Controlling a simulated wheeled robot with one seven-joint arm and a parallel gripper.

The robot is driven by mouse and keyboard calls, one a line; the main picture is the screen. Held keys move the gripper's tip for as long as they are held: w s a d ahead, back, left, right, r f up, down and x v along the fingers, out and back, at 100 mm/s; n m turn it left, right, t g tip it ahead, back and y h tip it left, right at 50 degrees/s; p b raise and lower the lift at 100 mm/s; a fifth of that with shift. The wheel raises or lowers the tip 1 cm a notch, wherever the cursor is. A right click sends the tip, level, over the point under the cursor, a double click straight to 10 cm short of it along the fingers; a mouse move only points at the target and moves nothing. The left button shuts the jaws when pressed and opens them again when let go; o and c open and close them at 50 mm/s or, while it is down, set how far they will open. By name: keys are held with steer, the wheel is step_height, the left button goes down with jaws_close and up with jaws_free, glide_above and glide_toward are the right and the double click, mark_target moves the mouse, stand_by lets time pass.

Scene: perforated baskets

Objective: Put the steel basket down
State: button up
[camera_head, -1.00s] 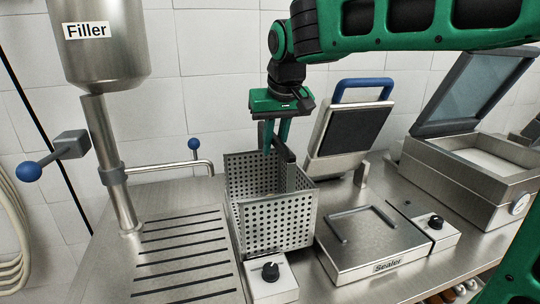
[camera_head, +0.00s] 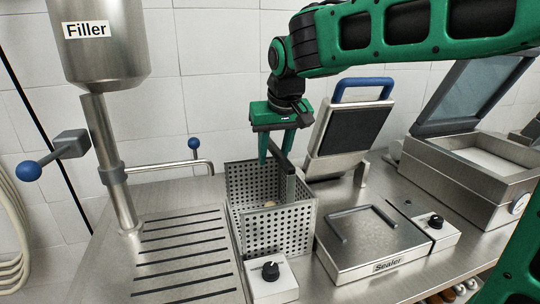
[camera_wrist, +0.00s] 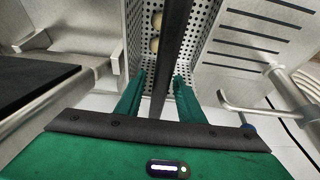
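The steel basket (camera_head: 278,228), a perforated box, stands on the steel counter between the slotted tray and the sealer. Its dark handle (camera_head: 290,182) rises along the middle of the basket. My gripper (camera_head: 276,157) is above the basket's back part with its fingers spread. In the wrist view, the handle (camera_wrist: 172,50) runs between the two fingers of my gripper (camera_wrist: 159,80), with gaps visible beside it. The basket's perforated wall (camera_wrist: 205,35) also shows there. Small round beige things (camera_wrist: 156,30) lie inside the basket.
The filler (camera_head: 105,45) with its slotted tray (camera_head: 185,250) is on the left. A knob box (camera_head: 270,278) sits right before the basket. A lidded machine (camera_head: 475,165) stands farther right.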

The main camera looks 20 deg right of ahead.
steer(key=v, duration=1.2)
steer(key=s+d+f+m+g, duration=0.1)
steer(key=s+d+f+m, duration=0.1)
steer(key=s+d+f, duration=0.7)
steer(key=s+d+f+m+g+h, duration=0.1)
steer(key=s+d+f+m+g, duration=0.1)
steer(key=s+d+f, duration=0.6)
steer(key=d+f+m, duration=0.1)
steer(key=d+f, duration=0.1)
steer(key=d, duration=0.2)
steer(key=shift+s+d, duration=0.35)
steer(key=shift+d, duration=0.05)
steer(key=shift+o, duration=0.4)
steer(key=s+f+m+g+y, duration=0.1)
steer(key=s+f, duration=0.6)
steer(key=s, duration=0.2)
steer(key=shift+d+m+g, duration=0.3)
steer(key=shift+d+m, duration=0.1)
steer(key=shift+d, duration=0.05)
steer(key=shift+s, duration=0.1)
steer(key=shift+c, duration=0.9)
steer(key=shift+r, duration=0.1)
